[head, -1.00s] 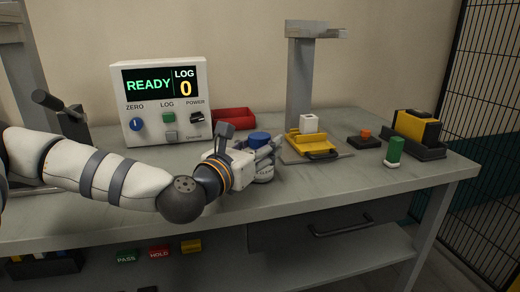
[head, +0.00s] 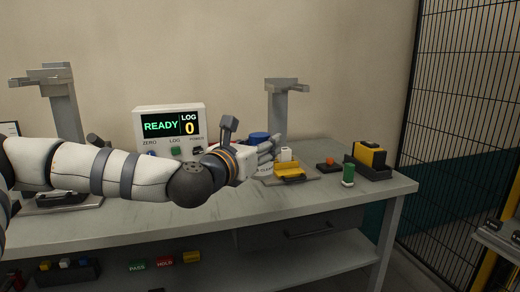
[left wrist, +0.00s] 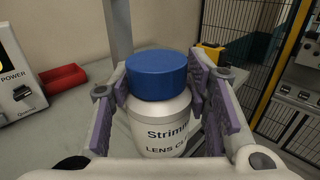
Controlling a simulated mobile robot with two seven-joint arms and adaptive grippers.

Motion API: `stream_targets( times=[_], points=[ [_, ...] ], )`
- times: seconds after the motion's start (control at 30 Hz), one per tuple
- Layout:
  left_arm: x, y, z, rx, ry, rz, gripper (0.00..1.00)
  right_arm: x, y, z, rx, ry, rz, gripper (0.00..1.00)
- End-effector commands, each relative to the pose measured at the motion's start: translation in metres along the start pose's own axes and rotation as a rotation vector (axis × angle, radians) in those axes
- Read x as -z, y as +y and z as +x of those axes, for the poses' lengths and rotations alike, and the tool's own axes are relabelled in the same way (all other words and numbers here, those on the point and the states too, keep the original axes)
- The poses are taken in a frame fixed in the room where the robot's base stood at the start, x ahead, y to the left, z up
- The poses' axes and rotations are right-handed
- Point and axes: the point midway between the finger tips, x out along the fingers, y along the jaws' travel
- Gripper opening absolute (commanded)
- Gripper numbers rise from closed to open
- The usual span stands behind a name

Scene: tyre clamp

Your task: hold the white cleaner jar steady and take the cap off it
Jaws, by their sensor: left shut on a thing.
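The white cleaner jar (left wrist: 162,128) is upright in the left wrist view, with its blue cap (left wrist: 157,75) on top. My left gripper (head: 264,154) is shut on the jar, one finger pad on each side of its body below the cap. In the head view the blue cap (head: 258,138) shows above the fingers, and most of the jar is hidden behind them. The jar appears held above the bench. My right gripper is in neither view.
The READY display box (head: 170,122) stands behind my left arm. The bench front (head: 250,205) is clear.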

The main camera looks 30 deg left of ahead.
Motion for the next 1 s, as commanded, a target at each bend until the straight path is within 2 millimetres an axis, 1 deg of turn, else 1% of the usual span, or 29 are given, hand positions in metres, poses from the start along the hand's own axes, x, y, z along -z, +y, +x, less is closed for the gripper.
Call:
stream_targets(
  times=[0.33,0.37,0.4,0.47,0.5,0.53,0.77,0.83,0.87,0.93,0.97,1.0],
  points=[
    [-0.001,0.000,0.000,0.000,0.000,0.001,0.06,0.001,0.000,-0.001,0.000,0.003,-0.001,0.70],
    [-0.001,0.000,0.000,0.000,0.000,0.001,0.39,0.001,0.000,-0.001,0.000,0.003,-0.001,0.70],
    [-0.001,0.000,0.000,0.000,0.000,0.001,0.30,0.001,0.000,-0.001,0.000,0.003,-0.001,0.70],
    [-0.001,0.000,0.000,0.000,0.000,0.001,0.16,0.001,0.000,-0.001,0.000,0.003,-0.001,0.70],
    [-0.001,0.000,0.000,0.000,0.000,0.001,0.07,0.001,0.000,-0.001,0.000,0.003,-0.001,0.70],
    [-0.001,0.000,0.000,0.000,0.000,0.001,0.01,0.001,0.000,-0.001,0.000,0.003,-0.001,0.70],
    [-0.001,0.000,0.000,0.000,0.000,0.001,0.00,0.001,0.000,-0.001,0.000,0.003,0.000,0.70],
    [0.005,-0.003,0.000,0.001,0.004,0.003,0.00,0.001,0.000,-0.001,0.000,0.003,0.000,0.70],
    [0.011,-0.005,-0.001,0.000,0.005,0.004,0.00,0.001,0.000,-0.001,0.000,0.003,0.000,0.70],
    [0.032,-0.016,-0.003,-0.001,0.012,0.004,0.00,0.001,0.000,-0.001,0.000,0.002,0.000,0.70],
    [0.044,-0.022,-0.005,0.000,0.015,0.005,0.00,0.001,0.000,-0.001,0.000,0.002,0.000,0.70],
    [0.062,-0.034,-0.010,0.005,0.017,0.005,0.00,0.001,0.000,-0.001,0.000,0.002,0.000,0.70]
  ],
)
